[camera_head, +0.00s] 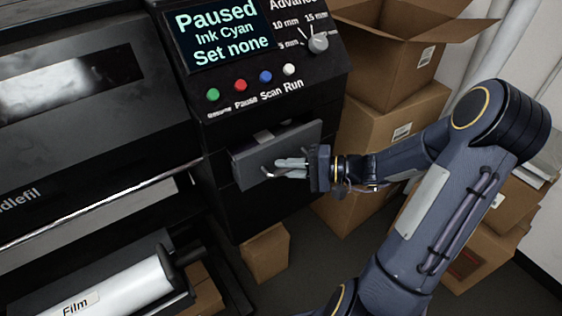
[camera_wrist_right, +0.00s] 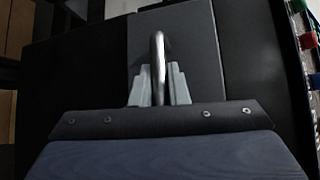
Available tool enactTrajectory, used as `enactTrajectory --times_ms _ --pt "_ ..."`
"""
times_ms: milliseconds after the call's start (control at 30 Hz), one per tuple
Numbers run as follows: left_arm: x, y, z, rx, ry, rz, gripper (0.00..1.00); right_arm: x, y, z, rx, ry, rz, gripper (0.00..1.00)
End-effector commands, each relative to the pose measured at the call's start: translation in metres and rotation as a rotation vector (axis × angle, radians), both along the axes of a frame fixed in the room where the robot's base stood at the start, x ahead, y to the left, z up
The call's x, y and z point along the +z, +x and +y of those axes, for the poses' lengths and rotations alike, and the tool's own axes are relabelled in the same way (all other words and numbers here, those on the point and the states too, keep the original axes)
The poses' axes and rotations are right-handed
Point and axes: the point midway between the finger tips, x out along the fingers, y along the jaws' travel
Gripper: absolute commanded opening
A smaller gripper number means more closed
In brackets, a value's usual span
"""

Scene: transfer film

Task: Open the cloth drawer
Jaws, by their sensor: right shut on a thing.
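The cloth drawer (camera_head: 298,137) is a dark grey front low on the black machine, under the button panel. It stands out a little from the machine, and a small grey piece shows at its top edge. Its metal bar handle (camera_head: 268,171) also shows upright in the right wrist view (camera_wrist_right: 158,55). My right gripper (camera_head: 285,168) is shut on the handle, with its pale fingers on both sides of the bar in the wrist view (camera_wrist_right: 158,88). The inside of the drawer is mostly hidden. My left gripper is not in view.
Above the drawer are a screen (camera_head: 222,33) reading "Paused, Ink Cyan, Set none", coloured buttons (camera_head: 240,85) and a knob (camera_head: 318,43). Cardboard boxes (camera_head: 385,125) stand at the right, close to my right arm. A film roll (camera_head: 110,288) lies at the lower left.

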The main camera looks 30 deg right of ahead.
Motion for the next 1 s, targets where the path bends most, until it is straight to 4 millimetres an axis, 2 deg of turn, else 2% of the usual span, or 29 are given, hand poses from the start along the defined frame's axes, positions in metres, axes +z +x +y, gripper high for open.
enactTrajectory --times_ms 33,300,500,700,1000 --pt "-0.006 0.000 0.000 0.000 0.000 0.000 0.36 -0.003 -0.013 -0.002 -0.004 -0.002 0.003 0.00" --pt "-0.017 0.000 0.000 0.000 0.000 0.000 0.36 -0.003 -0.081 -0.007 -0.006 -0.002 0.003 0.00" --pt "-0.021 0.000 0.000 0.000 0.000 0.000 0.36 -0.002 -0.118 -0.010 -0.004 -0.001 0.003 0.00" --pt "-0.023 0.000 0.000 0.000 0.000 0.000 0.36 -0.001 -0.135 -0.011 -0.001 0.000 0.001 0.00" --pt "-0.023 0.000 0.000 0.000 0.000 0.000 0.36 0.000 -0.138 -0.011 0.000 0.000 0.001 0.00"
